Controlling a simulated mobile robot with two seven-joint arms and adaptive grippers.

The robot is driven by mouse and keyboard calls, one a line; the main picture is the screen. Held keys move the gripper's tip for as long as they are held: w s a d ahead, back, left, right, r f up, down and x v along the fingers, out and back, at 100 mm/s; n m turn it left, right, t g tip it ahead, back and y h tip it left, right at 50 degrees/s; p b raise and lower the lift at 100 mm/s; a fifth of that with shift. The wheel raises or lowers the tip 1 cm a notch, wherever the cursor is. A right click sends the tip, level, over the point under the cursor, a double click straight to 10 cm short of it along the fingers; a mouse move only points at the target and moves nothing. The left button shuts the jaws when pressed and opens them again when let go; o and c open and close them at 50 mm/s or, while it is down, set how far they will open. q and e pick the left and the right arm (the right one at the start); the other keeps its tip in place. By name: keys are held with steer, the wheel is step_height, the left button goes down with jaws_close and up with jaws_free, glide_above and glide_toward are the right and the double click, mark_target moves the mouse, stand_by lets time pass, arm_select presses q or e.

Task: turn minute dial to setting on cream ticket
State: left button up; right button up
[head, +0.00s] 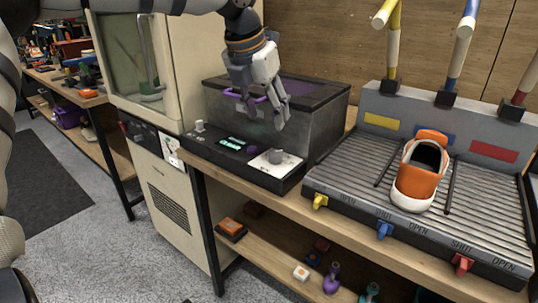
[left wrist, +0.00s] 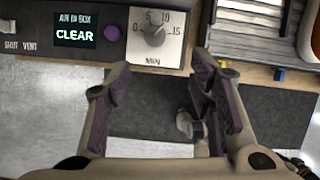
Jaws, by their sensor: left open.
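The minute dial (head: 275,157) is a grey knob on a pale plate at the front right of the dark box's control panel. In the left wrist view the dial (left wrist: 154,36) has marks 0, 5, 10 and 15 with MIN below; its pointer leans up and right, seemingly near 10. My left gripper (head: 282,114) is open and empty above the panel, apart from the dial. In the left wrist view the open fingers (left wrist: 160,82) are below the dial plate. My right gripper is not in view.
A green-lit display (left wrist: 74,34) reads CLEAR, with a purple button (left wrist: 111,47) beside it. A ribbed rack (head: 350,190) with an orange sneaker (head: 418,172) stands at right. The box's lid has a purple handle (head: 240,95) close behind my left gripper.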

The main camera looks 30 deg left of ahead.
mark_target(275, 151)
arm_select(q)
steer(key=shift+n, duration=0.7)
steer(key=x, duration=0.8)
steer(key=a+x, duration=0.1)
steer(key=x, duration=0.4)
steer(key=shift+w+r, duration=0.15)
steer(key=shift+w, duration=0.05)
steer(key=c, duration=1.2)
